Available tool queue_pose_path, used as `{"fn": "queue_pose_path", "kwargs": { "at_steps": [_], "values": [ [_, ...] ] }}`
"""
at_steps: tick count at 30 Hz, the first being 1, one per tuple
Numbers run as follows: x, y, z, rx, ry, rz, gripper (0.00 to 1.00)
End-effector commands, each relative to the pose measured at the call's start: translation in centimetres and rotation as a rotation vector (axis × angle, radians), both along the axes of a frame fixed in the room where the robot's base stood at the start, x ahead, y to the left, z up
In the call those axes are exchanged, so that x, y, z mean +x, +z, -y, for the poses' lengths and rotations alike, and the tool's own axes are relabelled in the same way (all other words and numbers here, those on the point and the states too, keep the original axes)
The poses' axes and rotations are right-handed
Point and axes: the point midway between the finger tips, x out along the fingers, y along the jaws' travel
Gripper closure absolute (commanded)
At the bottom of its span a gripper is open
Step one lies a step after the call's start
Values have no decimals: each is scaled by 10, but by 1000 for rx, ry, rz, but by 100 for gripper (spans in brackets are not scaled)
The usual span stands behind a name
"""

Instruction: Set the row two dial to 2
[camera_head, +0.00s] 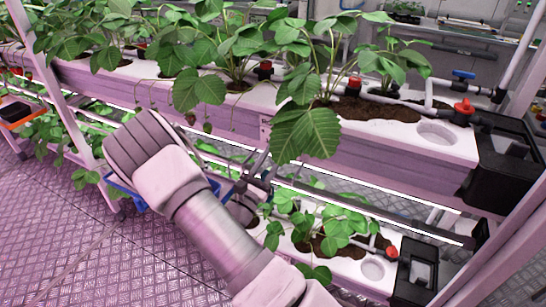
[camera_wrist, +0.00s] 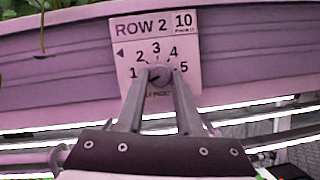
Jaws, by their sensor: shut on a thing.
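The row two dial (camera_wrist: 160,73) is a small round grey knob on a white plate (camera_wrist: 128,62) marked "ROW 2", with the numbers 1 to 5 arched around it. In the wrist view, my gripper (camera_wrist: 160,84) reaches up from below with its two fingers closed on the knob. The fingers cover part of the knob and the print under it. A dark mark shows at the knob's lower left, but I cannot tell clearly which number the knob points at. In the head view my arm hides the knob and most of my gripper (camera_head: 257,178).
The plate is on the front of the upper white planter trough (camera_head: 360,167). Strawberry plants hang over its edge, with a large leaf (camera_head: 303,133) near my gripper. A lower trough (camera_head: 345,268) with plants lies beneath. The patterned floor at the left is mostly clear.

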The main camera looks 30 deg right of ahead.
Motion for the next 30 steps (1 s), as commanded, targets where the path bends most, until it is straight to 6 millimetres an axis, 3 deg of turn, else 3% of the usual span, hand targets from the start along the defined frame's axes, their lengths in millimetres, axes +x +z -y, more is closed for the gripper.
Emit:
{"fn": "queue_pose_path", "kwargs": {
  "at_steps": [30],
  "values": [
    [5, 3, -5, 581, 1, 741, 100]
  ]
}}
